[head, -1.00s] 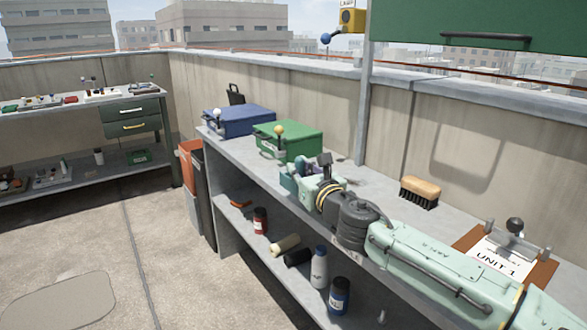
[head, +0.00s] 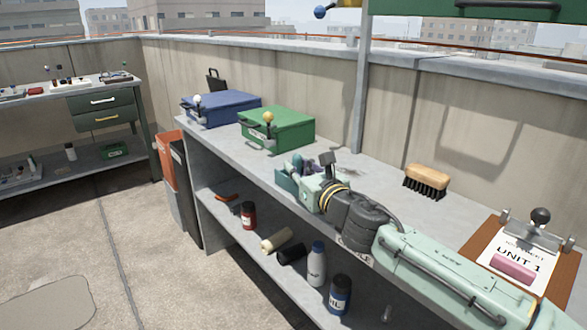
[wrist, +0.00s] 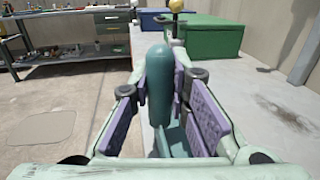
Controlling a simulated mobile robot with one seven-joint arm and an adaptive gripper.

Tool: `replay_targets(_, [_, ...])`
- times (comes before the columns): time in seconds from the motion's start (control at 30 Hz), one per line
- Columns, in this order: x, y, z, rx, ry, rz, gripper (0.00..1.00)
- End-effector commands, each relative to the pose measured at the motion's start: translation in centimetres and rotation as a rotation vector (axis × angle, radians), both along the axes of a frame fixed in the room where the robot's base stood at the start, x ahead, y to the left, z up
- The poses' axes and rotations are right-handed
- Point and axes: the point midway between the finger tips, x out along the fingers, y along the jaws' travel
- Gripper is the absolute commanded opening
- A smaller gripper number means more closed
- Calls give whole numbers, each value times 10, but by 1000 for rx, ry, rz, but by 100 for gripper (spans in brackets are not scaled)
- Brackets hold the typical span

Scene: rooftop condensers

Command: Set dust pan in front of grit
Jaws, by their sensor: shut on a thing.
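The dust pan (wrist: 158,85) is teal. In the wrist view its rounded handle stands upright between my gripper's purple pads, and its lower part shows below them. My gripper (wrist: 164,118) is shut on it. In the head view the teal pan (head: 287,180) shows at the end of my gripper (head: 305,170), over the bench's front edge; much of it is hidden by the gripper. The grit (wrist: 285,115) is a faint dark speckled patch on the bench top, right of the gripper in the wrist view. It also shows behind the gripper in the head view (head: 352,171).
A green case (head: 277,130) and a blue case (head: 222,108) stand at the bench's far end. A brush (head: 427,181) lies near the wall, and a clipboard (head: 570,280) with a pink block (head: 515,267) is at right. A post (head: 361,90) rises behind the bench. Bottles stand on the lower shelf.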

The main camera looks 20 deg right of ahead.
Motion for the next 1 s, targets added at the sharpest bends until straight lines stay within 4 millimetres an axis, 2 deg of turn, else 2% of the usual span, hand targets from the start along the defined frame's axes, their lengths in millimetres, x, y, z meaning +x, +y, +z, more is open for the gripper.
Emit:
replay_targets(0.2, [0,0,-5,1,0,0,0])
replay_targets(0.23, [0,0,-3,1,0,0,18])
replay_targets(0.5, [0,0,-3,1,0,0,36])
replay_targets(0.87, [0,0,2,0,0,0,36])
replay_targets(1.0, [-17,-4,-1,-2,0,-3,36])
